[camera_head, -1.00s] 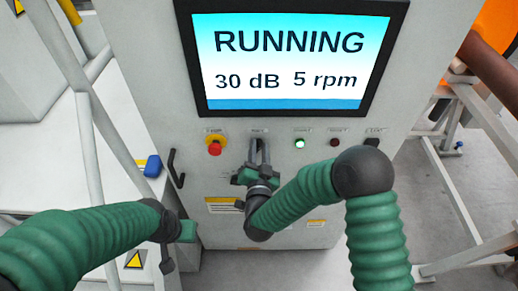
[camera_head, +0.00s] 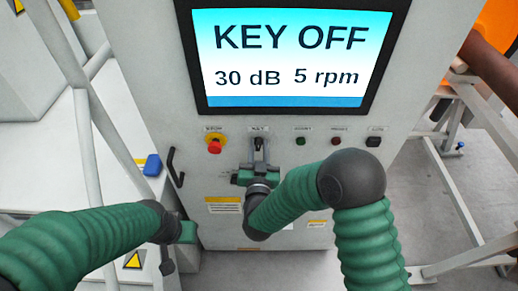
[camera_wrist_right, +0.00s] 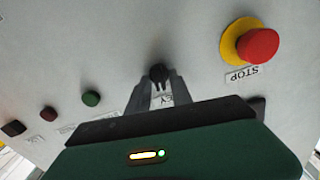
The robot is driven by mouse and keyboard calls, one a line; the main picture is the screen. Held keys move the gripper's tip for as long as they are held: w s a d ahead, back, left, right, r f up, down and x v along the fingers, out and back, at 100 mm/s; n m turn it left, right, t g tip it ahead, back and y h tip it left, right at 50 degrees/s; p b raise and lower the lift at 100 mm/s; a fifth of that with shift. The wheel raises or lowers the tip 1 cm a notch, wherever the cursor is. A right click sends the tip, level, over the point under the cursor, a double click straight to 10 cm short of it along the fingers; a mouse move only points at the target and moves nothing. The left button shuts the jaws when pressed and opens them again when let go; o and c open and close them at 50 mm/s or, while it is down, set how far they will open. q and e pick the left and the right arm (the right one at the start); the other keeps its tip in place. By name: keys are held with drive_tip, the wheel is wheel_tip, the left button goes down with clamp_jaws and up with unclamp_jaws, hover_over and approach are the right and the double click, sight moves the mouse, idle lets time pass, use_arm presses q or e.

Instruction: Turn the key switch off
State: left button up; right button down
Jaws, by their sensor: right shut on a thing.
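The key switch (camera_wrist_right: 158,72) sits on the grey cabinet face under its label, between the stop button and the start button. My right gripper (camera_head: 259,152) is shut on the key; in the right wrist view the fingertips (camera_wrist_right: 157,84) close around its dark head. The screen (camera_head: 297,52) above reads KEY OFF, 30 dB, 5 rpm. My left gripper (camera_head: 180,232) is at the lower left, away from the panel; its fingers cannot be made out.
A red stop button (camera_head: 214,146) on a yellow base is just left of the key. A dark green button (camera_head: 300,141), a dark red button (camera_head: 336,142) and a black switch (camera_head: 373,141) are to the right. A black handle (camera_head: 175,167) projects at the cabinet's left edge.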

drive_tip(key=n, duration=0.3)
drive_tip(key=shift+a+f+n+b, duration=0.15)
drive_tip(key=shift+n+b, duration=0.2)
drive_tip(key=shift+n, duration=0.05)
drive_tip(key=shift+s+a+n, duration=0.1)
drive_tip(key=shift+n, duration=1.8)
drive_tip(key=shift+f, duration=0.1)
drive_tip(key=c, duration=1.4)
unclamp_jaws()
drive_tip(key=shift+c, duration=0.2)
